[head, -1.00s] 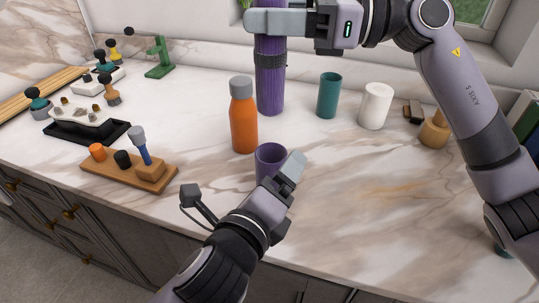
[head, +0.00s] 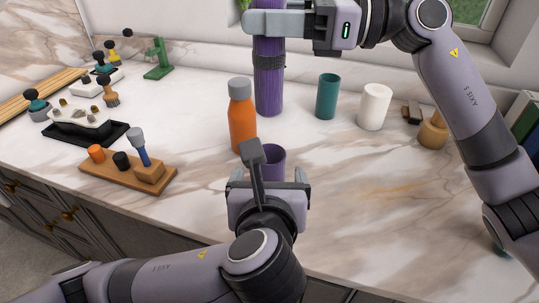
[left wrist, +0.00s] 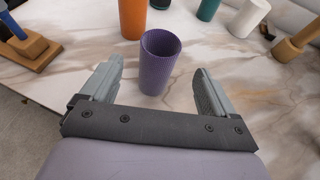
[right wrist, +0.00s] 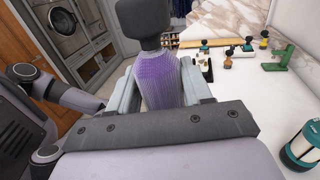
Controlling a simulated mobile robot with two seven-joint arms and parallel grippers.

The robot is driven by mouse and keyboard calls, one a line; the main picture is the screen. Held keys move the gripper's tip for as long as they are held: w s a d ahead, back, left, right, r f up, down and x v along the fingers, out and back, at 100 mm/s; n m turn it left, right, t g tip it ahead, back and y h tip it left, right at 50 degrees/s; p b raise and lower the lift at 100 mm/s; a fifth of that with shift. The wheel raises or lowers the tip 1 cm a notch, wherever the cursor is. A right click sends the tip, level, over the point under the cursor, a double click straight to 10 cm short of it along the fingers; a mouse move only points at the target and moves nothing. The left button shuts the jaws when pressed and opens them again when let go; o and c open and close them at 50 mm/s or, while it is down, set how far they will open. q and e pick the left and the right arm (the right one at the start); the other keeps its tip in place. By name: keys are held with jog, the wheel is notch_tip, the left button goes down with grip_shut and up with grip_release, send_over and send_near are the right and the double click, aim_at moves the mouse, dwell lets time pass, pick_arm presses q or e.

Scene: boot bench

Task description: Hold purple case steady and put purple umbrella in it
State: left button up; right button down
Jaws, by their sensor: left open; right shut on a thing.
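The purple case (head: 274,160) is an open-topped cup standing upright on the marble counter, partly hidden behind my left gripper in the head view. In the left wrist view the case (left wrist: 158,65) stands just beyond and between the fingertips. My left gripper (head: 268,178) is open and empty, facing the case. The purple umbrella (head: 269,85) is a long furled roll with a dark strap, held upright behind the case. My right gripper (head: 262,24) is shut on its upper part. In the right wrist view the umbrella (right wrist: 160,80) sits between the fingers, with a dark knob on top.
An orange bottle (head: 242,118) stands close to the left of the case. A teal cup (head: 327,97) and a white cup (head: 374,107) stand back right. A wooden brush stand (head: 128,172) is at left.

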aim_at(269, 155)
pick_arm(q)
jog(key=x, duration=1)
jog(key=shift+w+f, duration=0.1)
jog(key=c, duration=1.1)
jog(key=shift+o, duration=0.2)
pick_arm(e)
jog(key=shift+f, duration=6.45)
jog(key=shift+c, duration=2)
grip_release()
jog(key=shift+s, duration=0.1)
pick_arm(q)
jog(key=shift+w+a, duration=0.1)
pick_arm(e)
jog(key=shift+s+a+f, duration=0.1)
